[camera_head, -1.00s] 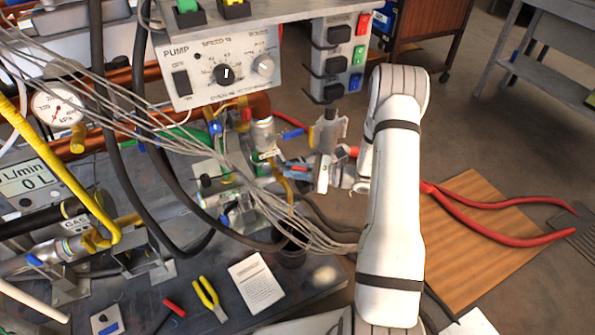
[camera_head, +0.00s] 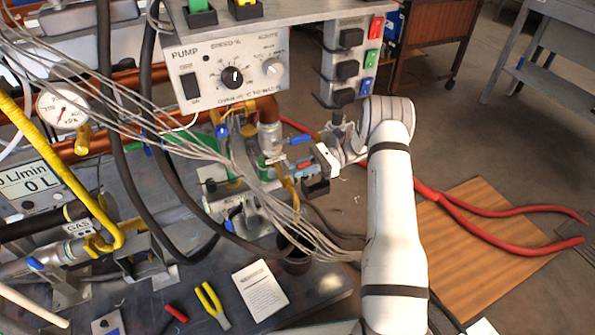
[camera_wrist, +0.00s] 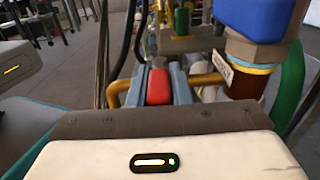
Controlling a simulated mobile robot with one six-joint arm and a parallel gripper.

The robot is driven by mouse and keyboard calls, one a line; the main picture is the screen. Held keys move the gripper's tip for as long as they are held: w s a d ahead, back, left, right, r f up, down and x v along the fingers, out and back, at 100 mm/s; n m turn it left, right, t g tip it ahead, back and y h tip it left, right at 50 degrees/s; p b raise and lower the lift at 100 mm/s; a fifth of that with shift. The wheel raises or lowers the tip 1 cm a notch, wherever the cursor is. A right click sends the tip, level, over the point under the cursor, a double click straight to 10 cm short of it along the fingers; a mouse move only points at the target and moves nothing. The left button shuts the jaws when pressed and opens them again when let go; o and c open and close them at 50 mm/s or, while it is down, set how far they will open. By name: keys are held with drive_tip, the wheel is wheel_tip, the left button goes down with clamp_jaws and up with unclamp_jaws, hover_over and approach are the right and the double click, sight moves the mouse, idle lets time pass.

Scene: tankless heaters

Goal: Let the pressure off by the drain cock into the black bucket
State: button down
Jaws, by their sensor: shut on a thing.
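My gripper (camera_head: 312,175) is at the pipework below the pump box, reaching in from the right. In the wrist view its grey fingers stand close on both sides of a red handle (camera_wrist: 159,87), and it is shut on that handle. A small red part of the handle also shows in the head view (camera_head: 305,166). A brass, bent pipe (camera_head: 289,188) hangs beside it, over the black bucket (camera_head: 296,266). The bucket is dark, stands low, and is partly covered by grey cables. I cannot see whether any water is running.
Grey cables (camera_head: 190,125) cross in front of the pipework. The pump box (camera_head: 228,78) and a switch strip (camera_head: 348,70) hang above. A pressure gauge (camera_head: 62,108) is at left. Pliers (camera_head: 213,305) and a paper (camera_head: 260,290) lie on the bench. Red long handles (camera_head: 480,215) lie at right.

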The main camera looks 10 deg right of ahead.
drive_tip(key=shift+s+a, duration=0.1)
drive_tip(key=shift+a, duration=0.1)
drive_tip(key=c, duration=1.3)
unclamp_jaws()
drive_tip(key=shift+p+v, duration=0.8)
drive_tip(key=shift+v, duration=3.15)
drive_tip(key=shift+r, duration=0.1)
